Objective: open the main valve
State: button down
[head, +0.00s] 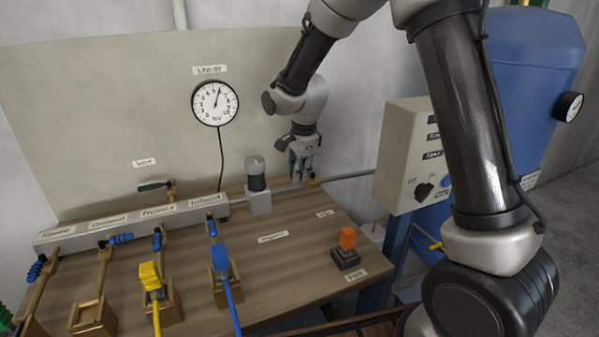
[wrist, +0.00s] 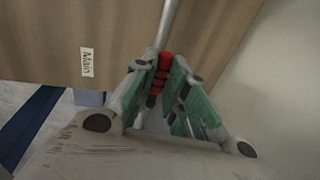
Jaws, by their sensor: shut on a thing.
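The main valve's red handle (wrist: 162,68) shows between my gripper's fingers in the wrist view. It lies in line with a grey pipe (wrist: 168,25). My gripper (head: 303,178) is shut on the red handle, at the pipe at the back right of the bench in the head view. There the fingers hide most of the valve. A "Main" label (wrist: 87,62) is on the wooden bench, left of the gripper in the wrist view.
A pressure gauge (head: 214,103) hangs on the back panel. A grey control box (head: 408,155) and blue tank (head: 540,75) are at right. Blue and yellow connectors (head: 150,275) fill the bench's left.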

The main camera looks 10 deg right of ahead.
jog(key=c, duration=1.4)
grip_release()
jog(key=shift+c, duration=0.2)
notch_tip(320, 180, up, 12)
jog(key=s, duration=0.2)
jog(key=shift+s+d, duration=0.15)
jog(key=shift+d, duration=0.1)
jog(key=shift+f, duration=0.1)
